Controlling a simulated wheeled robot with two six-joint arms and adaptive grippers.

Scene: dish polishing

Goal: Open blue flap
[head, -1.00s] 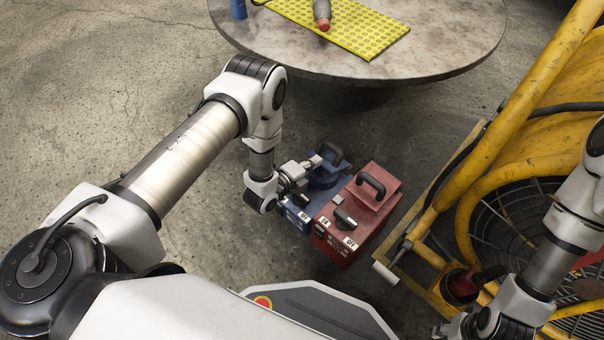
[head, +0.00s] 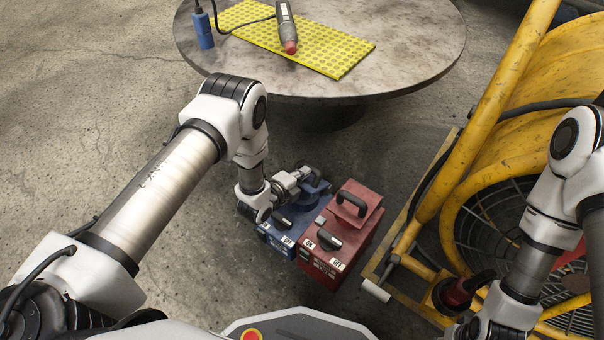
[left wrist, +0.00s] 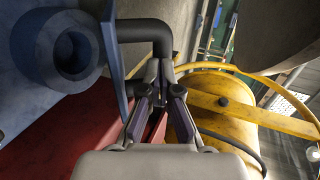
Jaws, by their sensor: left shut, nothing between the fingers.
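The blue box (head: 275,239) stands on the floor against the left side of the red box (head: 325,262). My left gripper (head: 306,174) is over the far part of the blue box and hides part of its top. In the left wrist view its fingers (left wrist: 160,98) are shut and empty, close beside a black bent handle (left wrist: 150,32). A blue surface with a round socket (left wrist: 73,52) lies left of the handle. How far the blue flap is raised I cannot tell. My right gripper (head: 462,328) is partly cut off at the bottom edge.
A round table (head: 410,68) stands behind, bearing a yellow mat (head: 345,62), a grey tool (head: 287,28) and a blue cylinder (head: 203,30). A yellow-framed fan (head: 500,125) stands close on the right. The floor left of the boxes is clear.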

